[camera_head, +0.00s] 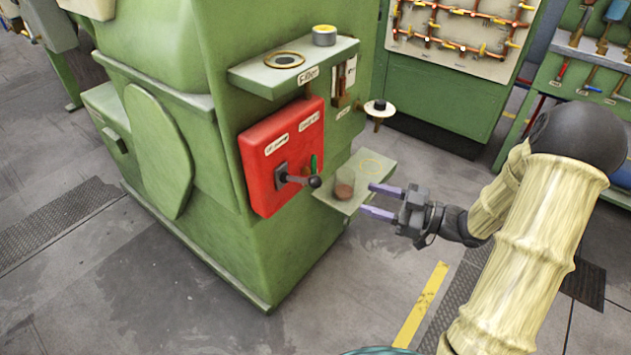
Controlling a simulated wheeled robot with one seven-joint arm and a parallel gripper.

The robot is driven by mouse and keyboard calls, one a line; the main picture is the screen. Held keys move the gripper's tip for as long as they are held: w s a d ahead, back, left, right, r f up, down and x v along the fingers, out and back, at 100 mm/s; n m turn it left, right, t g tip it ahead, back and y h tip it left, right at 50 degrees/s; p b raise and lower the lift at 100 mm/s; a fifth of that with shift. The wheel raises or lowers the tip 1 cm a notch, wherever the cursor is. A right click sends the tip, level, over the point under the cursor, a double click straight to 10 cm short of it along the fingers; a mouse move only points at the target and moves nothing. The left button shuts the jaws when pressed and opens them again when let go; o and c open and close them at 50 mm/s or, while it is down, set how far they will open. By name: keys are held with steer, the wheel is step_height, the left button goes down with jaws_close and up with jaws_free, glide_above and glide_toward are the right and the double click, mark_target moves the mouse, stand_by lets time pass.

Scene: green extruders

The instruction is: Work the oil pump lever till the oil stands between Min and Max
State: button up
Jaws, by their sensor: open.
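A red box (281,155) with small white labels is mounted on the green machine. A lever with a black ball knob (314,182) sticks out from its lower part, pointing right. A short green handle (313,163) stands just above the lever. A narrow gauge (346,76) with a brownish lower part is on the machine beneath the upper shelf. Its marks and the oil level are too small to read. My gripper (368,198) is open and empty, with its two purple fingers pointing left. It is to the right of the lever, apart from it.
An upper shelf (262,80) carries a ringed opening (284,60) and a round tin (324,36). Open floor lies below.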

mark_target(315, 182)
steer(key=x, duration=1.4)
steer(key=shift+w+a, duration=0.15)
steer(key=shift+a, duration=0.05)
jaws_close()
